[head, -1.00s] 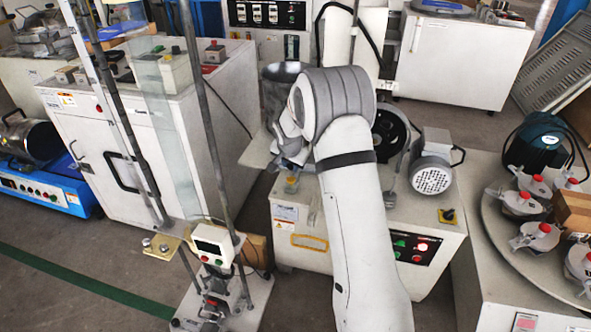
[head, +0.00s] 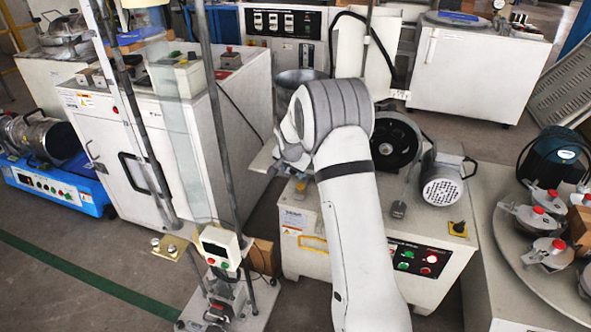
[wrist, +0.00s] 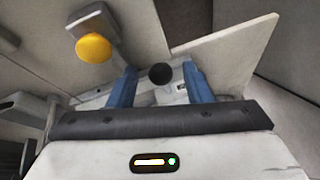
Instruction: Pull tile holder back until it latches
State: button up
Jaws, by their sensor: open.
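In the wrist view, a black round knob (wrist: 160,74) on a small light metal bracket (wrist: 168,93) lies between the two blue fingers of my gripper (wrist: 160,69). The fingers are spread, with visible space on either side of the knob. I cannot tell for sure that this knob and bracket are the tile holder. In the head view, my arm covers most of the work area on the white machine (head: 345,262), which has a dark wheel (head: 402,146) behind. The tile and any latch cannot be made out.
A yellow knob (wrist: 93,48) hangs left of my fingers, and a pale slanted plate (wrist: 236,50) lies to their right. A grey motor (head: 442,190) stands on the machine. A round table with several red-topped pieces (head: 530,220) is at right. A post-mounted tester (head: 220,247) stands at front left.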

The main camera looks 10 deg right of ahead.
jog(key=p+v, duration=0.2)
jog(key=v, duration=0.6)
jog(key=shift+p, duration=0.3)
